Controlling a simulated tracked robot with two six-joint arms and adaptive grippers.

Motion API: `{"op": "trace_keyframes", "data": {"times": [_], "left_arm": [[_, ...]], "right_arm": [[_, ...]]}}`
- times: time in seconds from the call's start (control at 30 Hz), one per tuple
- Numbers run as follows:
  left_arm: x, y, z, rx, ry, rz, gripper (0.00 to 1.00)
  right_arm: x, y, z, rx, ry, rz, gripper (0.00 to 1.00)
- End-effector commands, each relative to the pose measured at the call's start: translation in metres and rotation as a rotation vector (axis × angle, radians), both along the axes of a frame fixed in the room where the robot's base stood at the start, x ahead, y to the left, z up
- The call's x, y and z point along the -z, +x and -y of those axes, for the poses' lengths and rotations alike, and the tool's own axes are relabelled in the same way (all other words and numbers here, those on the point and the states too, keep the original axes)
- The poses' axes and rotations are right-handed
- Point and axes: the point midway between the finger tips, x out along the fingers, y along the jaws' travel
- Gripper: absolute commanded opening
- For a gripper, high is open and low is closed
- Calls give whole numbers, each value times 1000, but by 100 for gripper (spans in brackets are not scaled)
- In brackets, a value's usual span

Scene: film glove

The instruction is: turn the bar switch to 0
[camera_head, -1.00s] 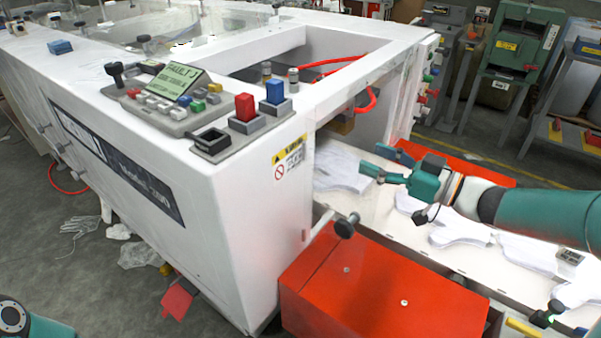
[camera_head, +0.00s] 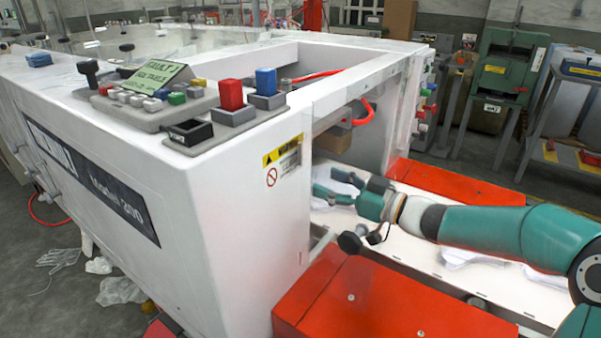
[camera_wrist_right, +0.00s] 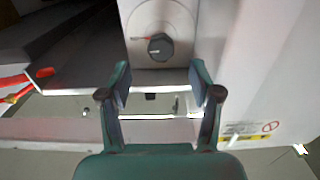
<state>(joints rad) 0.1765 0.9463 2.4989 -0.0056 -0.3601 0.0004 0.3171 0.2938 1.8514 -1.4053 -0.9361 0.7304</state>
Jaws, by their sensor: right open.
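In the right wrist view a dark round knob (camera_wrist_right: 160,46), which looks like the bar switch, sits on a pale grey plate (camera_wrist_right: 182,18). A short red mark shows on the plate at the knob's upper left. I cannot read a 0 or the knob's exact setting. My right gripper (camera_wrist_right: 160,74) is open and empty, with its two fingers apart below the knob and not touching it. In the head view my right gripper (camera_head: 332,185) reaches left into the open end of the white machine (camera_head: 235,215); the switch is not visible there. My left gripper is out of view.
A red box (camera_head: 330,290) stands in front of the arm and another red block (camera_head: 455,182) behind it. The machine's wall stands close at the left. A control panel (camera_head: 150,100) lies on top.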

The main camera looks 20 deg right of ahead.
Motion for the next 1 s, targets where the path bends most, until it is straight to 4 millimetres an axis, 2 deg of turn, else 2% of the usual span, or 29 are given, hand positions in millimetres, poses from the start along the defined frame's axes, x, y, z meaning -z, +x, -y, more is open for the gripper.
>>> {"op": "trace_keyframes", "data": {"times": [0.2, 0.4, 0.83, 1.0], "left_arm": [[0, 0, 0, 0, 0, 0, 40], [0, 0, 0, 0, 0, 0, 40], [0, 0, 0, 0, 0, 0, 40], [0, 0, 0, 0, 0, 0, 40]], "right_arm": [[0, 37, -30, -4, 0, 0, 64], [0, 57, -46, -3, 1, 1, 64], [0, 65, -51, -2, 0, 0, 64], [0, 65, -52, -2, 0, 0, 35]]}}
